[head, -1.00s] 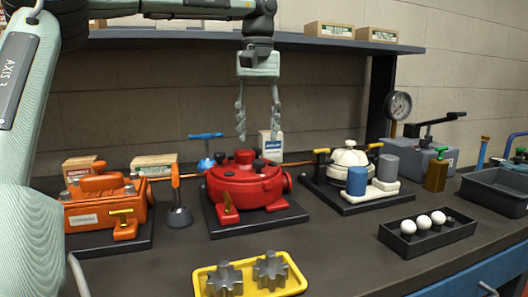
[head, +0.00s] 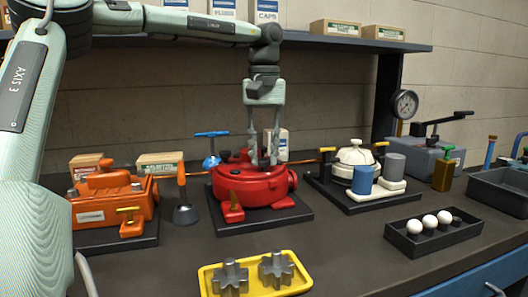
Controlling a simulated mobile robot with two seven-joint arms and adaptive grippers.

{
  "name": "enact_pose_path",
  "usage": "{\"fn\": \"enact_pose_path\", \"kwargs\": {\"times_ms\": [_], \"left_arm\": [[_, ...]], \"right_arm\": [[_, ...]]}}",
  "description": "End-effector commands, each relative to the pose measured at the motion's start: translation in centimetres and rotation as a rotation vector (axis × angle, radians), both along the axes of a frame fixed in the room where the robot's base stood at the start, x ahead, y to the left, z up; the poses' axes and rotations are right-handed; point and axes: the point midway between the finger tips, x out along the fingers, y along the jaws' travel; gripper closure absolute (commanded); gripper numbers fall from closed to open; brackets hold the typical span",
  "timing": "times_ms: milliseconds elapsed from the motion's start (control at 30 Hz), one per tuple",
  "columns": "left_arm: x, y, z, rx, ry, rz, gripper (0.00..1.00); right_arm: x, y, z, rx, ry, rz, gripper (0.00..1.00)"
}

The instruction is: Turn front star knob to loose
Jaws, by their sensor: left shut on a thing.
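The red motor housing (head: 250,187) sits on a dark base plate in the middle of the bench. My left gripper (head: 263,163) points straight down over its top, with its two fingers closed in on either side of a small black knob (head: 263,162) at the front right of the lid. The fingers partly hide this knob, and its star shape and turn are too small to read. Another black knob (head: 226,156) shows at the left of the lid, clear of the fingers. My right gripper is not in view.
An orange motor (head: 112,200) stands left and a cream unit (head: 354,160) right. A yellow tray (head: 205,277) with two grey gears lies in front, beside a black tray of white balls (head: 400,247). A shelf (head: 345,42) runs behind my arm.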

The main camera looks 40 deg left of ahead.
Motion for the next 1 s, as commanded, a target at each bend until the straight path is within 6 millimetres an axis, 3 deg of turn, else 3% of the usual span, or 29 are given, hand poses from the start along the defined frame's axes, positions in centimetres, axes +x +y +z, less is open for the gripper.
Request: {"fn": "enact_pose_path", "kwargs": {"times_ms": [467, 1000], "left_arm": [[-0.01, 0.01, 0.03, 0.001, 0.001, 0.062, 1.00], [-0.06, -0.03, 0.02, 0.000, 0.001, 0.507, 1.00]], "right_arm": [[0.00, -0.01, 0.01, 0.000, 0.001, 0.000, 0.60], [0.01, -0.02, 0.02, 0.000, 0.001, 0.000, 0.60]]}}
